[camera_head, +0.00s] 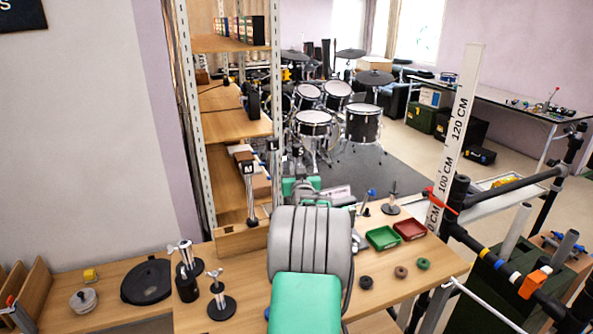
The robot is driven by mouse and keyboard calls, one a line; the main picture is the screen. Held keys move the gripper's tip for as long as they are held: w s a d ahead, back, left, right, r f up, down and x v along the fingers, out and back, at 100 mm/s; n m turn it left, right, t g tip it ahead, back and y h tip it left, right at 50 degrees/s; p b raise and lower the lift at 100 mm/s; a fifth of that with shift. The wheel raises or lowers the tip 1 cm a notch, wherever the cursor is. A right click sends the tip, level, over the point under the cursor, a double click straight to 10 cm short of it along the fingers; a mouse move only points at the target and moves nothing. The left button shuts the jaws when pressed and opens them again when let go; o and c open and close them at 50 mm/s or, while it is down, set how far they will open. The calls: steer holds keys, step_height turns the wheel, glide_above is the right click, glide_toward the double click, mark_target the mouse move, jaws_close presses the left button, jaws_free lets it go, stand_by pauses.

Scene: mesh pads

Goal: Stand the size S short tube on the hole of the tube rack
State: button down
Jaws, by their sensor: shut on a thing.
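My green and grey arm (310,240) fills the lower middle and hides what lies behind it. My gripper and anything in it cannot be made out. A dark upright post with a white S label (300,155) shows just above a green part behind my arm. A similar post with an M label (248,168) stands to its left on a thin stem. I cannot tell which thing is the size S short tube. The tube rack and its hole cannot be identified with certainty; a wooden holder (240,240) stands below the M post, partly covered by my arm.
The wooden table (440,270) holds a green tray (383,237), a red tray (409,229) and small rings (401,272). Metal stands (220,303) and a black disc (147,281) are at left. A tall ruler (457,130) and black pipe frame (480,245) rise at right.

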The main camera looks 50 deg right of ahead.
steer(key=shift+f+b, duration=2.8)
steer(key=shift+b, duration=0.15)
steer(key=c, duration=1.3)
jaws_free()
steer(key=shift+f, duration=0.15)
steer(key=shift+s+a, duration=0.1)
steer(key=v, duration=0.7)
steer(key=shift+s+a+b, duration=0.2)
steer(key=shift+b, duration=0.15)
